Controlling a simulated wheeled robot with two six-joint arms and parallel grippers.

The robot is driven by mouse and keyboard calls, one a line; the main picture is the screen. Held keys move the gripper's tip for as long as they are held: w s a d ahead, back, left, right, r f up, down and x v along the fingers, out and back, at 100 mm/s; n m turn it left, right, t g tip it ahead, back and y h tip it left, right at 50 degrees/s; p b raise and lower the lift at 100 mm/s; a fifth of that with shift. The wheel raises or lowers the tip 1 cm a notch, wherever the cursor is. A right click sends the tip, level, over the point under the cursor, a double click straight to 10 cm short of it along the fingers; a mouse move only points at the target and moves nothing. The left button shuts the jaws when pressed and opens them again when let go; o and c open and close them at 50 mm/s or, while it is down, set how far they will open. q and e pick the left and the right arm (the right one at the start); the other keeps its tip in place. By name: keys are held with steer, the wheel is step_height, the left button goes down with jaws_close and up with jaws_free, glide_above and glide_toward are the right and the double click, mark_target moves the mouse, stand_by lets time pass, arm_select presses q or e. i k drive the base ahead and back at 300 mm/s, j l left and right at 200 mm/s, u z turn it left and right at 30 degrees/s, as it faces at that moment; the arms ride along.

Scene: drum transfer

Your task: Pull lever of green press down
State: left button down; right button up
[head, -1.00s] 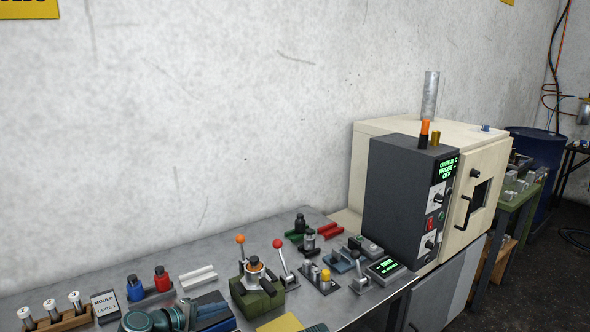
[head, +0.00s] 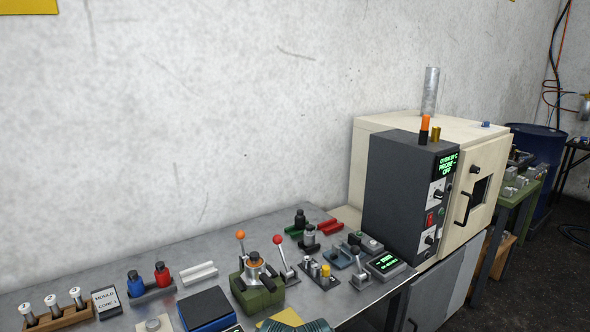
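No gripper touches the press or either lever. Neither of my grippers can be made out; only a teal ribbed part shows at the bottom edge, and I cannot tell what it is.
Small fixtures (head: 320,273) and a display box (head: 385,265) crowd the press's right. A blue-black box (head: 207,309) and red and blue bottles (head: 162,272) stand to its left. A large oven (head: 412,190) stands at the right. The bench (head: 100,275) behind the bottles is bare.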

mark_target(278, 238)
steer(key=i+l+z, duration=0.15)
steer(key=i+z, duration=0.65)
steer(key=z, duration=0.15)
